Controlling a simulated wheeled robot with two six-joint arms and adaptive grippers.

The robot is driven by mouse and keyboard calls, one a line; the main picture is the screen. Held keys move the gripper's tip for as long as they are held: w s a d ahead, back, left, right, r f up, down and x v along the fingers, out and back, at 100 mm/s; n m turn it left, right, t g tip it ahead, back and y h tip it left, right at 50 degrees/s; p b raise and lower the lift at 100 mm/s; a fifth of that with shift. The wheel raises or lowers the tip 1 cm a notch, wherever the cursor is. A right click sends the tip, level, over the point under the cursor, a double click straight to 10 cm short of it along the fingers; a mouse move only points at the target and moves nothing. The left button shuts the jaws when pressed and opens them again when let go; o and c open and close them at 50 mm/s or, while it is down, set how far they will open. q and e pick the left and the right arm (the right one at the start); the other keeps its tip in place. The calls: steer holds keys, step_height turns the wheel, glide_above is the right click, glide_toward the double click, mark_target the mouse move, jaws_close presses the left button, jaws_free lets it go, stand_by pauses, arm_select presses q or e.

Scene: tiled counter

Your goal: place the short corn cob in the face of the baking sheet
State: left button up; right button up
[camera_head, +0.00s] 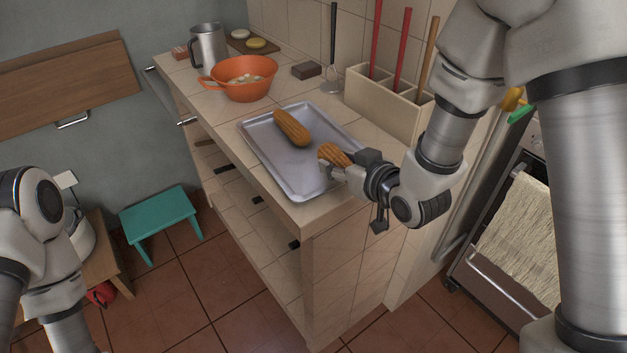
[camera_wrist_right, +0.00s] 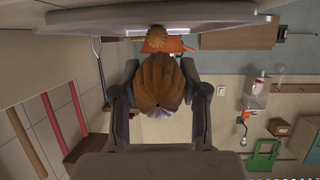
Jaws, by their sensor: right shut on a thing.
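My right gripper (camera_head: 328,171) is shut on a short brown-yellow corn cob (camera_head: 334,154), over the near right part of the grey baking sheet (camera_head: 259,153). In the right wrist view the cob (camera_wrist_right: 160,82) sits end-on between the two fingers of the gripper (camera_wrist_right: 160,98). I cannot tell whether the cob touches the sheet. A longer cob (camera_head: 291,128) lies on the sheet towards its far left. Its end (camera_wrist_right: 155,38) and the sheet's edge (camera_wrist_right: 222,11) show in the right wrist view. Only my left arm shows at the lower left; its gripper is out of view.
An orange bowl (camera_head: 243,91) with pale contents and a metal mug (camera_head: 209,46) stand beyond the sheet. A beige utensil holder (camera_head: 387,106) with tall handles stands close on the right. A dark block (camera_head: 307,71) lies near the wall. The counter's front edge borders the sheet.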

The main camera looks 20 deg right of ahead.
glide_above(312, 173)
steer(key=shift+d+f+p, duration=0.1)
steer(key=shift+p, duration=0.3)
steer(key=shift+f, duration=0.35)
step_height(312, 173, down, 3)
steer(key=shift+r, duration=0.15)
steer(key=shift+w+f, duration=0.15)
steer(key=shift+f, duration=0.15)
steer(key=o, duration=1.2)
arm_select(q)
steer(key=shift+w+r, duration=0.15)
steer(key=shift+r, duration=0.5)
arm_select(e)
steer(key=shift+o, duration=0.2)
